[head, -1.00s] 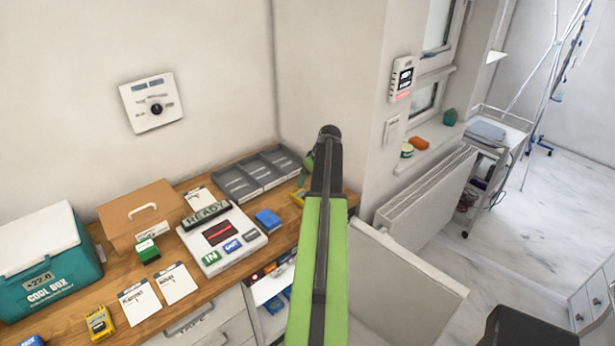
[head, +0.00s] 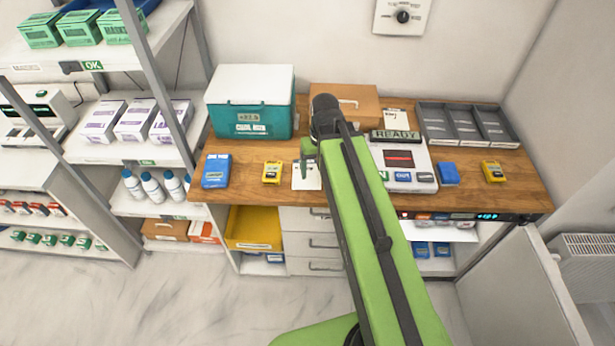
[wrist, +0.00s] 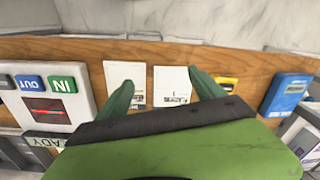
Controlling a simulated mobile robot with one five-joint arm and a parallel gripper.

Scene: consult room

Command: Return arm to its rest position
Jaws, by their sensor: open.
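My green arm reaches up over the wooden bench (head: 240,150) in the head view. My gripper (head: 308,158) hangs at its far end, above the white cards (head: 306,178), partly hidden by the wrist. In the wrist view my gripper (wrist: 160,82) shows two green fingers spread apart with nothing between them. Two white cards (wrist: 125,76) lie on the bench beneath them. The arm covers part of the bench and the drawers in the head view.
A teal cool box (head: 250,122), a brown box (head: 345,98), a READY device (head: 400,165) and a grey tray (head: 465,130) stand on the bench. A blue packet (head: 216,170) and yellow device (head: 272,172) lie left. Shelving (head: 140,140) flanks the left; floor in front is clear.

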